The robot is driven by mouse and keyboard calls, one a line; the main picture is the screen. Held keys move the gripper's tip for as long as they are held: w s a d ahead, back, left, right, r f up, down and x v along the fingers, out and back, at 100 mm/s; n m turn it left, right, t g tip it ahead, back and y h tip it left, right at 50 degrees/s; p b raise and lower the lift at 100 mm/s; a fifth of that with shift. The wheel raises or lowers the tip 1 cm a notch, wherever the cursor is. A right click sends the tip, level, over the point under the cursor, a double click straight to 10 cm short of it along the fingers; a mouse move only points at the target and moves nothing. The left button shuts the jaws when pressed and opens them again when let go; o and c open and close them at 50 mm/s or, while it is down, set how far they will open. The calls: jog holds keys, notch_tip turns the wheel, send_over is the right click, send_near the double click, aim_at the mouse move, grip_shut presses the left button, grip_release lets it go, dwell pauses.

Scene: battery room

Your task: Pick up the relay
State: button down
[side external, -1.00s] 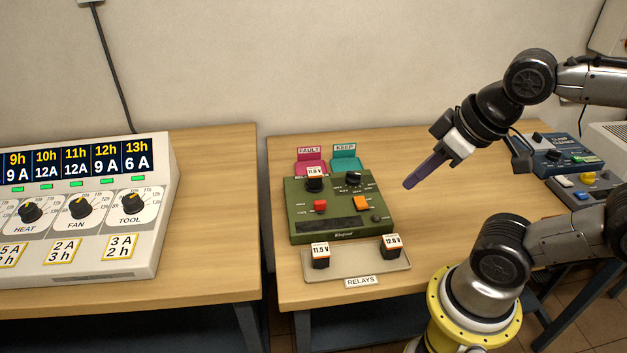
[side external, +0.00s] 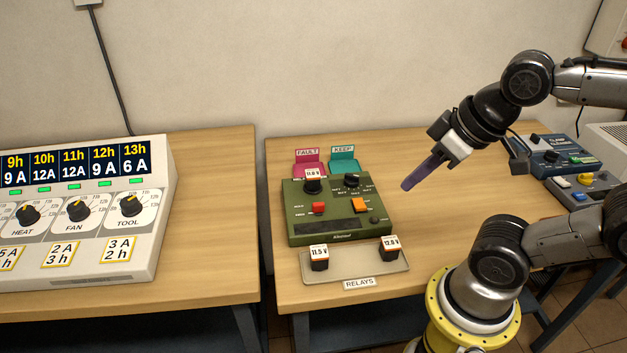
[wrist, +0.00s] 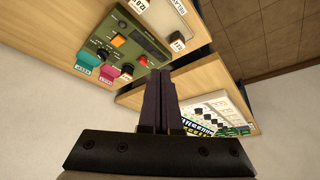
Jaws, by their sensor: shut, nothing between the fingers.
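Three black relays with white labels are in the side view. One relay (side external: 319,258) marked 11.5 V stands at the left of the grey RELAYS tray (side external: 352,267); another (side external: 388,249), apparently 12.0 V, stands at its right end. A third (side external: 312,183), apparently 11.8 V, sits at the top left of the green tester (side external: 330,229). My gripper (side external: 406,187) is shut and empty, its purple fingers above the table to the right of the tester, apart from every relay. In the wrist view the fingers (wrist: 157,86) are together, and a tray relay (wrist: 177,42) shows beyond them.
A pink FAULT holder (side external: 309,167) and a teal KEEP holder (side external: 344,163) stand behind the tester. A large control panel (side external: 150,215) is on the left table, across a gap. Blue devices (side external: 556,153) stand at the right.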

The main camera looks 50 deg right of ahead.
jog(key=c, duration=1.6)
grip_release()
jog(key=shift+c, duration=1.6)
grip_release()
